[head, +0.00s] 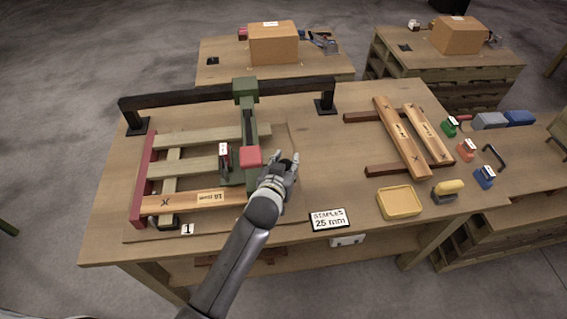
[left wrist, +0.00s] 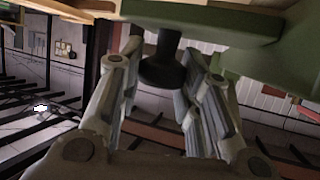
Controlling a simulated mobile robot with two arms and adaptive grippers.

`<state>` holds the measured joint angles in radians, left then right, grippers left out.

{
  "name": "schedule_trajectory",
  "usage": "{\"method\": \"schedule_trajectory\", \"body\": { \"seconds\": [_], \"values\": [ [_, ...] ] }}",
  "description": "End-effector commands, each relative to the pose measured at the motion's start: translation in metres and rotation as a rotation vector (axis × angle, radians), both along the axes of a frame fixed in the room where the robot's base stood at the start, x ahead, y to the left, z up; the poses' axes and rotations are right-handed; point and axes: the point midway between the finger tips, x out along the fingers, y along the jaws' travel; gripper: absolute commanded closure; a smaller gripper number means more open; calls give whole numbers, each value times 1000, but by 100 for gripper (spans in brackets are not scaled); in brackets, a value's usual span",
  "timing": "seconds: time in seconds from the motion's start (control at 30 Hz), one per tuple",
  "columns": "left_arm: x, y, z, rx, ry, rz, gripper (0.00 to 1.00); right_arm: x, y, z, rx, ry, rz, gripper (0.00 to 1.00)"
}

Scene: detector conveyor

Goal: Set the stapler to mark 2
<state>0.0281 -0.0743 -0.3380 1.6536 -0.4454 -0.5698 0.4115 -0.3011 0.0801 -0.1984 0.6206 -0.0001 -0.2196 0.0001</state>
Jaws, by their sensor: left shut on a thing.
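The green stapler carriage (head: 249,119) with a red block (head: 250,157) on its front end hangs on a dark rail (head: 190,98) over the wooden frame (head: 185,166). A black knob sits at the carriage's right side; it shows in the left wrist view (left wrist: 162,66) between the fingers. My left gripper (head: 285,168) is shut on this knob. In the left wrist view the green body (left wrist: 205,22) is just above the fingers. A label with mark 1 (head: 187,229) lies at the board's front left. No mark 2 is visible. My right gripper is out of view.
A "staples 25 mm" sign (head: 328,219) stands at the front edge. A yellow tray (head: 398,202) and spare slats (head: 402,137) are to the right, with small coloured tools (head: 466,149) beyond. The table right of the gripper is clear up to the slats.

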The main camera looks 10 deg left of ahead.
Motion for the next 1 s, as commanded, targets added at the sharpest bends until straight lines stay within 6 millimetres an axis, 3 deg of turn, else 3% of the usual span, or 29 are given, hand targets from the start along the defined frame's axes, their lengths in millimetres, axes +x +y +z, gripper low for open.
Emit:
{"method": "schedule_trajectory", "body": {
  "seconds": [0.33,0.37,0.5,0.83,1.0],
  "values": [
    [0,-2,1,-5,-2,-1,100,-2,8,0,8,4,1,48],
    [0,-2,1,-5,-2,-1,65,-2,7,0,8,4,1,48],
    [0,-1,1,-4,-2,-1,48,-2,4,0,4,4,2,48],
    [-1,-1,1,-2,-1,0,48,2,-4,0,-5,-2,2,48],
    [-11,0,5,-2,-2,0,48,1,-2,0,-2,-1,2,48]
  ]
}}
